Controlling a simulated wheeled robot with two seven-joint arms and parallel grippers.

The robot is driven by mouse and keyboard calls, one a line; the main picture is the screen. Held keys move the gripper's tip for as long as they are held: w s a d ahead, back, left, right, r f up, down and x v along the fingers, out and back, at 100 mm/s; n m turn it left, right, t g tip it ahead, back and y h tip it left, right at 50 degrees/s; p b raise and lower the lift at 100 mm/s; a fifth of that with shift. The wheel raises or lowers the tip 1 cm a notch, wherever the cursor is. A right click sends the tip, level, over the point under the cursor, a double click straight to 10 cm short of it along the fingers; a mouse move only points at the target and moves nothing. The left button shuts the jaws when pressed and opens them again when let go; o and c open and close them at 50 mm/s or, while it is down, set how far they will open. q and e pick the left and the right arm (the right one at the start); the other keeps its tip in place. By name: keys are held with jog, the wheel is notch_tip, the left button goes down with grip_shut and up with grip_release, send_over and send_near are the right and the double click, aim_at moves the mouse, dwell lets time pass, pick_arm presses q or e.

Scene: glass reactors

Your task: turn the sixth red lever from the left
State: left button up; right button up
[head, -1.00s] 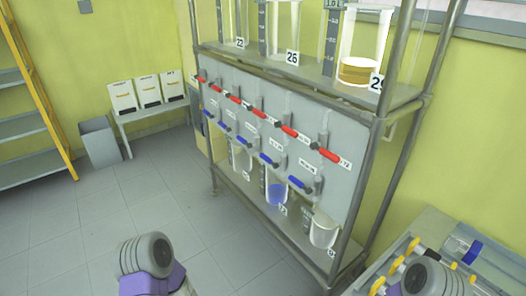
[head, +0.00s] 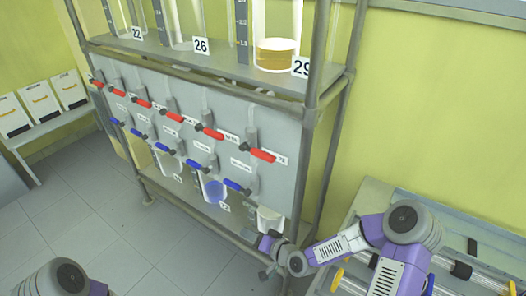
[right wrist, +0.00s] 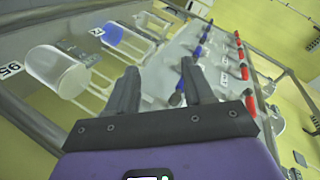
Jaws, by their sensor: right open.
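The sixth red lever from the left (head: 260,154) is the rightmost of the red row on the grey panel (head: 285,130) in the head view. It lies slightly tilted beside its grey valve. My right gripper (head: 268,245) is below it and in front of the rack's lower right part, apart from the lever. In the right wrist view my right gripper (right wrist: 158,72) is open with nothing between its fingers. Several red levers show there to its right; the nearest one (right wrist: 250,104) is partly hidden behind the gripper's body. My left gripper is out of view.
A row of blue levers (head: 237,186) runs below the red row. A metal rack post (head: 308,150) stands just right of the sixth lever. Glass vessels (head: 213,190) stand on the lower shelf. A bench with tubes (head: 470,240) is at the right.

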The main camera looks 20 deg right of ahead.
jog(key=w+d+r+t, duration=0.2)
jog(key=d+r, duration=0.1)
jog(key=r, duration=0.4)
jog(key=w+d+r+t, duration=0.2)
jog(key=d+r+t, duration=0.1)
jog(key=r, duration=0.3)
jog(key=t+y, duration=0.1)
jog(key=t, duration=0.1)
send_near(263, 156)
jog(key=w+f, duration=0.1)
jog(key=w, duration=0.2)
jog(key=shift+n+t, duration=0.3)
jog(key=x, duration=0.7)
jog(key=shift+a+r, duration=0.1)
jog(key=shift+a, duration=0.1)
jog(key=shift+w+a+r, duration=0.15)
jog(key=shift+w+a, duration=0.05)
jog(key=shift+w, duration=0.2)
grip_shut()
